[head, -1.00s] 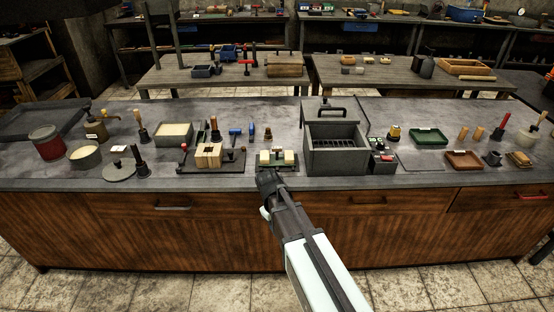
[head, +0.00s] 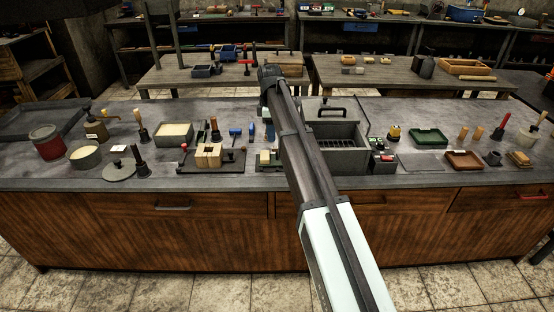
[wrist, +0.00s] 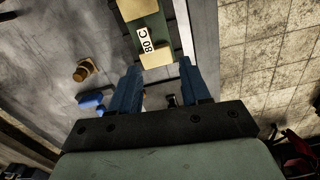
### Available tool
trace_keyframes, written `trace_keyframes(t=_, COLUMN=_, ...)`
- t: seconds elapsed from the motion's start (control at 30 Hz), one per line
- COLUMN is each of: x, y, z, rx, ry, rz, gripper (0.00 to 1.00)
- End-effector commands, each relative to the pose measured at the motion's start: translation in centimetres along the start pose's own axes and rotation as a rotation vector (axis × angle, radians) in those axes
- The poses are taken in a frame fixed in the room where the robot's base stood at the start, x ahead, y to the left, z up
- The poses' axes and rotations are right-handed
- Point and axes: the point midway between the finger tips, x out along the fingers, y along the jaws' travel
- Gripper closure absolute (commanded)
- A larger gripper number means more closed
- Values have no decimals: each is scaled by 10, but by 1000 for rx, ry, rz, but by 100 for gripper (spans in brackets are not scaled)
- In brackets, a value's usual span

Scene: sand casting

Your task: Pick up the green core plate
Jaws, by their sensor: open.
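The green core plate (wrist: 156,26) shows at the top of the wrist view, with cream blocks at its ends and a white label reading "80 C". In the head view its station is mostly hidden behind my arm; a cream block (head: 265,157) shows at the arm's left edge. My gripper (wrist: 160,75) is open, with its two blue fingers apart and nothing between them. The plate lies beyond the fingertips, apart from them.
A grey box with a grate (head: 345,172) stands just right of my arm. A fixture with cream blocks (head: 208,156) stands to the left. Small blue tools (head: 236,131) lie behind. A green tray (head: 428,137) sits at the right. The bench's front edge is close to the plate.

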Motion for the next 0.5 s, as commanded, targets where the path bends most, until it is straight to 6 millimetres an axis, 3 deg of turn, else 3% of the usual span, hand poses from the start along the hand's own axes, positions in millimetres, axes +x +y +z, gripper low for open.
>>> trace_keyframes(t=0.03, x=-9, y=12, z=1, rx=-33, ry=9, rz=0, gripper=53)
trace_keyframes(t=0.23, x=-20, y=22, z=5, rx=-107, ry=24, rz=-1, gripper=53)
trace_keyframes(t=0.5, x=10, y=20, z=5, rx=-109, ry=24, rz=-3, gripper=53)
